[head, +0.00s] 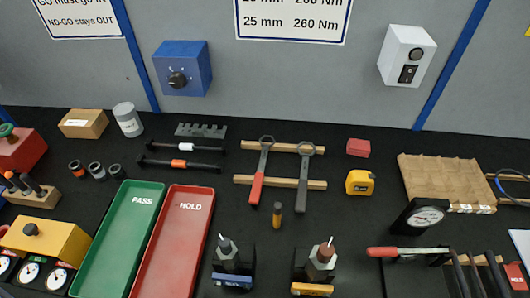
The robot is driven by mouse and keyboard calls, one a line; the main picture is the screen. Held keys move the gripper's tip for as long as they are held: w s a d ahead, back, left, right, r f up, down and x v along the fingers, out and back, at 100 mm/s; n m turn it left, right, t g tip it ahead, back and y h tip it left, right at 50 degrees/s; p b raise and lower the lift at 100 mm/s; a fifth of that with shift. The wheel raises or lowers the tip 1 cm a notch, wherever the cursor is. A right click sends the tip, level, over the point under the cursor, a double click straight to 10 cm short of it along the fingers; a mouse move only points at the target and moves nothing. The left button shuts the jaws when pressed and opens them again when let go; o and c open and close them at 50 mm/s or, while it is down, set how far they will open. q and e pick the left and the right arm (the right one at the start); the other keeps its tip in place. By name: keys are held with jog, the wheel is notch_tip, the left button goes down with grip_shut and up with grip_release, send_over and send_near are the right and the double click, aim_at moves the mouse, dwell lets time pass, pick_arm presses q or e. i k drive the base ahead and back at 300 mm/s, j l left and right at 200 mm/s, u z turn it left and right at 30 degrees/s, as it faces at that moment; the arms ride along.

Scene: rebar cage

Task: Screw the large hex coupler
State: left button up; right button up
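Two dark stands hold upright pieces at the front middle of the bench. The larger hex coupler (321,264) is a dark block with a reddish-brown rod end sticking up from it, in the stand with a yellow front (312,289). A smaller hex coupler (227,252) with a grey tip sits in the stand with a blue front (232,280). I cannot tell how far either is threaded. Two wrenches, one with a red handle (258,180) and one with a grey handle (303,185), lie across wooden strips behind the stands. Neither of my grippers shows.
A green PASS tray (119,237) and a red HOLD tray (172,240) lie left of the stands. A yellow tape measure (360,182), a dial gauge (427,217) and a red-handled tool (407,252) lie to the right. A small brown-and-black cylinder (277,214) stands behind the stands.

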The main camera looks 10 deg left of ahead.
aim_at(320, 263)
jog(key=k+l, duration=0.35)
jog(key=k+j+u, duration=0.45)
jog(key=k+j, duration=0.55)
jog(key=j, duration=0.1)
